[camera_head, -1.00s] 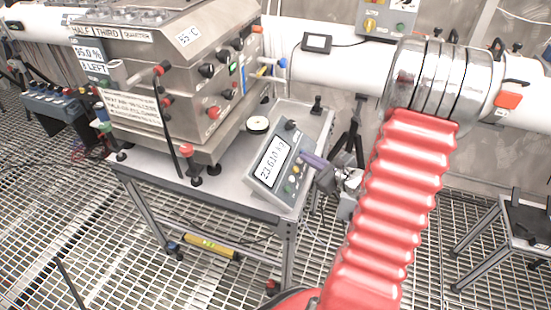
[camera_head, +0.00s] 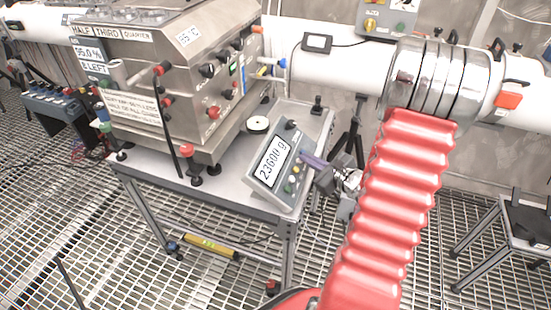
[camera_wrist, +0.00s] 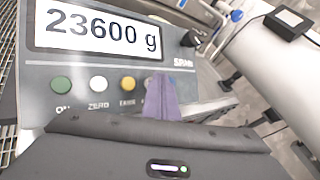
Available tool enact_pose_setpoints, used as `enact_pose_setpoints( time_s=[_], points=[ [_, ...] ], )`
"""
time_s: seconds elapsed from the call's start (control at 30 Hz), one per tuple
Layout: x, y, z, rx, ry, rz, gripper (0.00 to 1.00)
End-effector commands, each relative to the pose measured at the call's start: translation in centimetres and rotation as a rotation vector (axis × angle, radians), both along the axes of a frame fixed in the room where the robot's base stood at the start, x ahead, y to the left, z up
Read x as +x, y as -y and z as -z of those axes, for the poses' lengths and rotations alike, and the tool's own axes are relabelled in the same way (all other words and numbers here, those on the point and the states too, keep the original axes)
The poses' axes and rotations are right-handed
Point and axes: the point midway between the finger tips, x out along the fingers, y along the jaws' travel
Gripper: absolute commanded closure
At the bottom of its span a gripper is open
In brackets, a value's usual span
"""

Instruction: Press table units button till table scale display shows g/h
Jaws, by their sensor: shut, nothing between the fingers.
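The table scale display (camera_head: 273,159) is on a tilted grey scale console (camera_head: 264,183) at the right end of the table. In the wrist view the display (camera_wrist: 100,32) reads "23600 g". Below it are a green button (camera_wrist: 62,84), a white button (camera_wrist: 98,83) marked ZERO and a yellow button (camera_wrist: 128,84). My gripper (camera_wrist: 162,95) is shut, with its purple fingers over the button row right of the yellow button. They hide most of the button there, and I cannot tell whether they touch it. In the head view my gripper (camera_head: 313,161) is at the console's right side.
A large steel box (camera_head: 150,75) with knobs and labels stands on the table (camera_head: 240,195) left of the console. A white pipe (camera_head: 345,68) runs behind. Another table (camera_head: 525,220) is at right.

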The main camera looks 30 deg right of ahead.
Motion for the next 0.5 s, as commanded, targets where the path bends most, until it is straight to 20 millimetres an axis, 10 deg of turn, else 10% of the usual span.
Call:
enact_pose_setpoints(
  time_s=[0.5],
  points=[
    [-0.31, 0.25, -0.56, 0.0, 0.0, 0.001, 1.0]
  ],
)
